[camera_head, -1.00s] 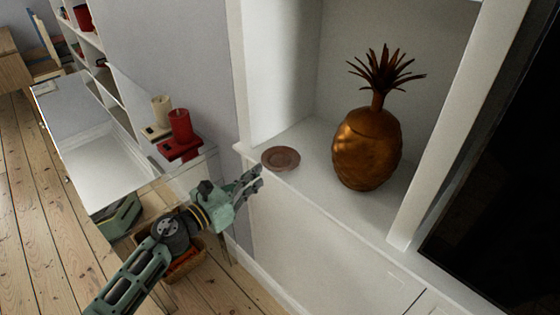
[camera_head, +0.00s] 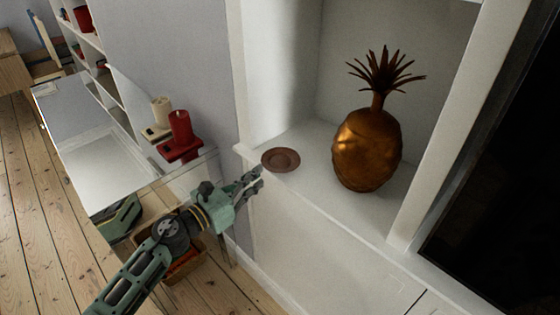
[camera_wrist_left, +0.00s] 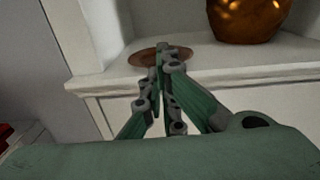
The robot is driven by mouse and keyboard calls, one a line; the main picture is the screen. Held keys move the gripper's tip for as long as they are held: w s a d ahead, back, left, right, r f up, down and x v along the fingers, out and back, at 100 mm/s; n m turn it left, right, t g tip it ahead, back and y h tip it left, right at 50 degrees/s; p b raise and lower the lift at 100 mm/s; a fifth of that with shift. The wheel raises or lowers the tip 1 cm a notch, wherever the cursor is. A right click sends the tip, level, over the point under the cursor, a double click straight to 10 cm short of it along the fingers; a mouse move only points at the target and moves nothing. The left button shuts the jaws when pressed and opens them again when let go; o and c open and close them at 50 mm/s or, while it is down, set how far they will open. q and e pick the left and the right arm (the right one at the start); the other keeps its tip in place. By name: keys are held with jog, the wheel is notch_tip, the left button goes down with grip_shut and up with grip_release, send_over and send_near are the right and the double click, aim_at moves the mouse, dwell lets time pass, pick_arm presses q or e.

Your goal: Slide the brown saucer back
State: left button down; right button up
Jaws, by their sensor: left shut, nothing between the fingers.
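The brown saucer (camera_head: 281,160) lies flat on the white shelf (camera_head: 310,182), close to its front left corner. In the left wrist view the saucer (camera_wrist_left: 146,57) shows beyond the fingertips, which hide part of it. My left gripper (camera_head: 258,173) is shut and empty. Its fingertips are at the shelf's front edge, just in front of the saucer. I cannot tell whether they touch it. In the left wrist view the left gripper's fingers (camera_wrist_left: 168,60) come together. My right gripper is not in view.
A golden pineapple ornament (camera_head: 366,150) stands on the shelf right of the saucer. The niche's side wall (camera_head: 280,70) rises behind the saucer.

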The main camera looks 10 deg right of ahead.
pick_arm(q)
jog(key=shift+b+x, duration=0.4)
jog(key=shift+x, duration=0.9)
jog(key=shift+r, duration=0.15)
dwell(0.4)
jog(key=v, duration=1.2)
jog(key=shift+s+a+b, duration=0.2)
jog(key=shift+a+b, duration=0.05)
jog(key=shift+b, duration=0.1)
